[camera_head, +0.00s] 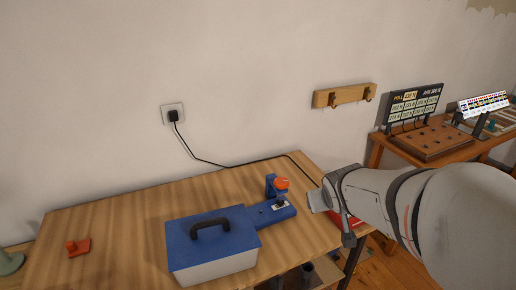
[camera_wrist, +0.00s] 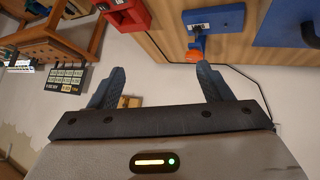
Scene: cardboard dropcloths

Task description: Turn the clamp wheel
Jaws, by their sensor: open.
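The clamp is a blue device (camera_head: 270,214) on the wooden workbench, with an upright post at its back. Its orange-red clamp wheel (camera_head: 282,183) sits on top. In the wrist view, which looks upside down, the wheel (camera_wrist: 194,55) shows near the tip of the right-hand finger, with the blue base (camera_wrist: 215,19) behind it. My gripper (camera_head: 331,219) is to the right of the clamp in the head view. In the wrist view my gripper (camera_wrist: 160,72) has its fingers wide apart, with nothing between them. Contact with the wheel cannot be told.
A blue-lidded toolbox (camera_head: 212,243) stands just left of the clamp. A red object (camera_wrist: 126,12) lies near the bench's right edge. A small red piece (camera_head: 78,247) lies far left. A black cable (camera_head: 225,164) runs from the wall socket (camera_head: 173,114) behind the bench.

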